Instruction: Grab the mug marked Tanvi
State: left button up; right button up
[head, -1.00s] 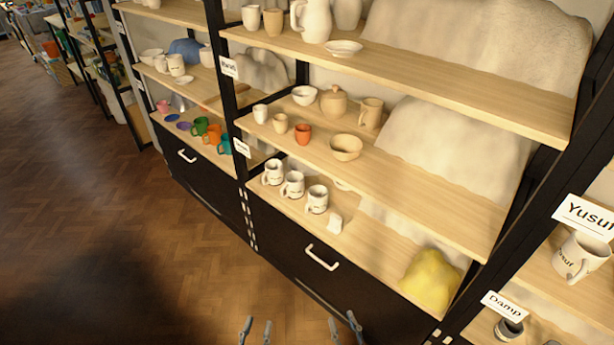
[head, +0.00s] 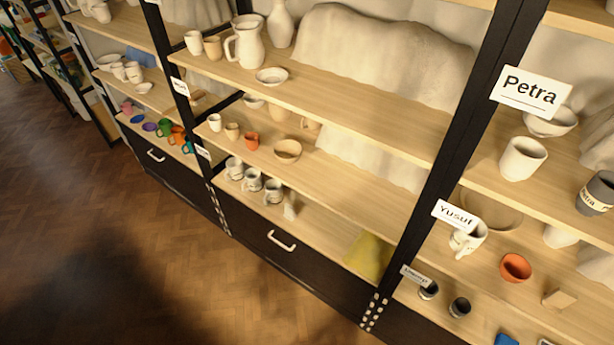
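No mug in the head view can be read as marked Tanvi. Three white mugs with dark markings stand in a row on the lower shelf of the middle bay: a left one (head: 234,168), a middle one (head: 252,181) and a right one (head: 272,192). Their markings are too small to read. A white mug (head: 467,240) stands behind the Yusuf sign (head: 455,216). A dark grey mug (head: 596,193) with a pale band that seems to read Petra is at the right edge, right of the Petra sign (head: 530,89). Neither gripper is in view.
Black shelf posts (head: 455,140) divide the bays. The wooden floor (head: 100,240) at left is clear.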

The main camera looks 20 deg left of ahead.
aim_at(253, 177)
jog(key=i+j+z, duration=0.1)
jog(key=j+z, duration=0.7)
jog(key=j, duration=0.15)
jog(key=j+z, duration=0.4)
jog(key=j, duration=0.15)
jog(key=k+j+z, duration=0.1)
jog(key=j+z, duration=0.3)
